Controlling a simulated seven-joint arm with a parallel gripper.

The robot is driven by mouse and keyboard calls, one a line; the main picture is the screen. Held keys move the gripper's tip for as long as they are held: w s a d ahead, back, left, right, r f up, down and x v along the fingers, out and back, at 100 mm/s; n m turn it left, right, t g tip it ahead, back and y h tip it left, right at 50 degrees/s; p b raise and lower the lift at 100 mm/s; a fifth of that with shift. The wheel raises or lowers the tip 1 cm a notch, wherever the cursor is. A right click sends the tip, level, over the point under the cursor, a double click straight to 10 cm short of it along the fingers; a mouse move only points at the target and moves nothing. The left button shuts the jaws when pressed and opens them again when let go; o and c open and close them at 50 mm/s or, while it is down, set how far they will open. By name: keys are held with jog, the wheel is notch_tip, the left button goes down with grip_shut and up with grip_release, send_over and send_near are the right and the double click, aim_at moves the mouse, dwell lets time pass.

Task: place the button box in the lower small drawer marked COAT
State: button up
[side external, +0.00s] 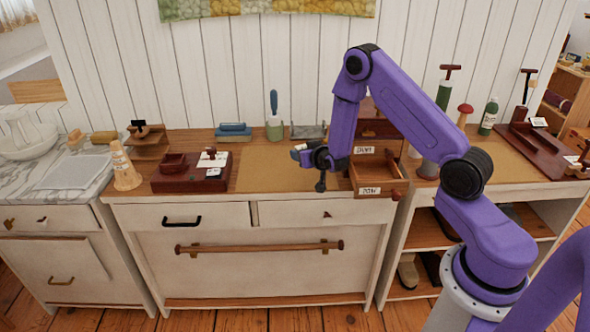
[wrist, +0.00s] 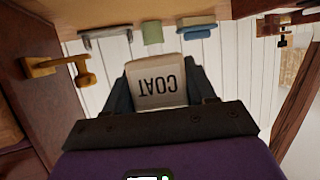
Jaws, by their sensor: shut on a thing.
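My gripper (side external: 306,155) is shut on a small pale box (wrist: 158,82) marked COAT, which I take to be the button box. In the wrist view the lettering is upside down and a dark finger stands on each side of it. In the side view only a pale end of the box (side external: 298,147) shows, above the cabinet top. The small reddish drawer unit (side external: 377,128) is right of my gripper, partly hidden by my arm. Its lower small drawer (side external: 373,191) is pulled out and its inside shows. Its label is too small to read surely. My gripper is left of this drawer, outside it.
A dark red box stand (side external: 190,181), blue stacked boxes (side external: 234,130), a green pot with a brush (side external: 273,131) and a grey tray (side external: 306,132) stand on the top. A knob (wrist: 58,68) juts out in the wrist view. The brown mat (side external: 262,174) is clear.

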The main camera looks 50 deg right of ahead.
send_over(295, 176)
notch_tip(295, 176, down, 6)
jog(key=shift+s+d+r, duration=0.1)
jog(key=shift+f, duration=1.65)
jog(key=shift+f, duration=0.1)
jog(key=o, duration=1.1)
